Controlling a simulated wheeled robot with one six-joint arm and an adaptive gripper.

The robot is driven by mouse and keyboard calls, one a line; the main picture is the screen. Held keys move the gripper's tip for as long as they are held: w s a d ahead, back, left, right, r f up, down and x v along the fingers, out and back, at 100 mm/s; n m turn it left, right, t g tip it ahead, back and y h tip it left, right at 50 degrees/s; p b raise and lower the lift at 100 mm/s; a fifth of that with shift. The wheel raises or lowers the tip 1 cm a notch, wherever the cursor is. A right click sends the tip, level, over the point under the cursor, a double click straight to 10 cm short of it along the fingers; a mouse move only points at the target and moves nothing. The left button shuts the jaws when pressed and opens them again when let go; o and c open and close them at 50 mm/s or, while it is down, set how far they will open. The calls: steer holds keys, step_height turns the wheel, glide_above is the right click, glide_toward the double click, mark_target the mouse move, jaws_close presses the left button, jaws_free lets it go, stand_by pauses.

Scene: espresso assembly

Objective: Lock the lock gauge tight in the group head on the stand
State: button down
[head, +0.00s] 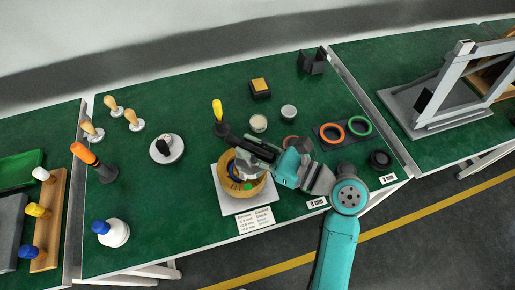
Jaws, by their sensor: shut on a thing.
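My gripper (251,160), at the end of my teal arm, reaches in from the lower right over a round tan ring (232,199). The ring stands on a white square plate (228,206) and seems to belong to the group head stand. My gripper is shut on what seems to be the lock gauge, mostly hidden under the jaws. A dark bar (262,152) beside the jaws may be its handle. A blue part (233,171) and a green patch (248,186) show inside the ring. Whether the gauge is seated or turned cannot be told.
A white base with a dark knob (166,149) stands left.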

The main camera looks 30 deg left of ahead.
steer(key=shift+s+a, duration=0.1)
steer(key=shift+a, duration=1.35)
steer(key=shift+f, duration=0.65)
steer(key=shift+f, duration=1.6)
stand_by(2.1)
steer(key=shift+d, duration=0.1)
